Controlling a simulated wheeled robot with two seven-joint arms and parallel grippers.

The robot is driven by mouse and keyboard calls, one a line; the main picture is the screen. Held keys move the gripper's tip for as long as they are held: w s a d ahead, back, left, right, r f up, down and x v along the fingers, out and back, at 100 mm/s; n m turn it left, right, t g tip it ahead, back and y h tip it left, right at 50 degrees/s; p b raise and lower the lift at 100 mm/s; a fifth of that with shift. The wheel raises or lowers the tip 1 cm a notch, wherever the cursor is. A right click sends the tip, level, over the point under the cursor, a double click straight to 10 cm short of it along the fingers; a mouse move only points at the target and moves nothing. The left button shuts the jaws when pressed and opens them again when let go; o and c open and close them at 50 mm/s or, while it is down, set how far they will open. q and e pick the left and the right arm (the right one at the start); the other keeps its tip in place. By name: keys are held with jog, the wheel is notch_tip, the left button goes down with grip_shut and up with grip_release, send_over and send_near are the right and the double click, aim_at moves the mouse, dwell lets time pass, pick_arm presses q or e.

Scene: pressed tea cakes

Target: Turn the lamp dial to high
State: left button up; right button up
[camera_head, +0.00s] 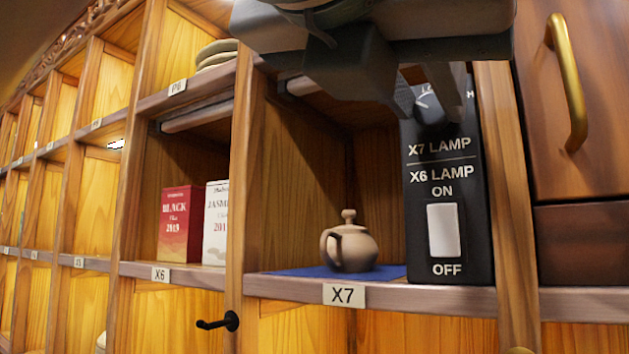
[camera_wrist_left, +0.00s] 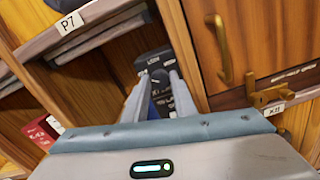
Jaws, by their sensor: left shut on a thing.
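The black lamp panel (camera_head: 467,190) stands upright at the right side of compartment X7, labelled "X7 LAMP" above and "X6 LAMP" below. The X7 dial (camera_head: 432,112) is at its top, largely hidden by my fingers; part of a pale scale arc and cut-off lettering shows. The pointer's setting cannot be read. My left gripper (camera_head: 425,108) comes down from above and is shut on the dial. In the left wrist view, its two fingers (camera_wrist_left: 160,88) reach to the panel (camera_wrist_left: 152,62), on either side of the dial. My right gripper is not in view.
A clay teapot (camera_head: 352,246) stands on a blue cloth (camera_head: 290,271) left of the panel. The white X6 rocker switch (camera_head: 443,230) is below the dial. Red (camera_head: 178,225) and white (camera_head: 215,222) tea boxes stand in X6. A brass handle (camera_head: 568,80) juts out at right.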

pick_arm(q)
jog(key=m+b, duration=0.2)
jog(key=b, duration=0.1)
jog(key=m+b, duration=0.1)
jog(key=b, duration=0.1)
jog(key=shift+f+m, duration=0.25)
jog(key=shift+m, duration=0.15)
jog(key=m+b, duration=0.2)
jog(key=shift+r+m, duration=0.1)
jog(key=shift+m, duration=0.3)
jog(key=m+b, duration=0.1)
jog(key=m, duration=0.1)
jog(key=shift+m, duration=0.3)
jog(key=m, duration=0.2)
jog(key=shift+s+r+m+b, duration=0.1)
jog(key=shift+m+b, duration=0.25)
jog(key=shift+m, duration=0.05)
jog(key=m, duration=0.3)
jog(key=shift+m, duration=0.3)
jog(key=m, duration=0.3)
jog(key=shift+d+m, duration=0.1)
jog(key=shift+m, duration=0.2)
jog(key=m+p, duration=0.1)
jog(key=m, duration=0.3)
jog(key=shift+f, duration=0.25)
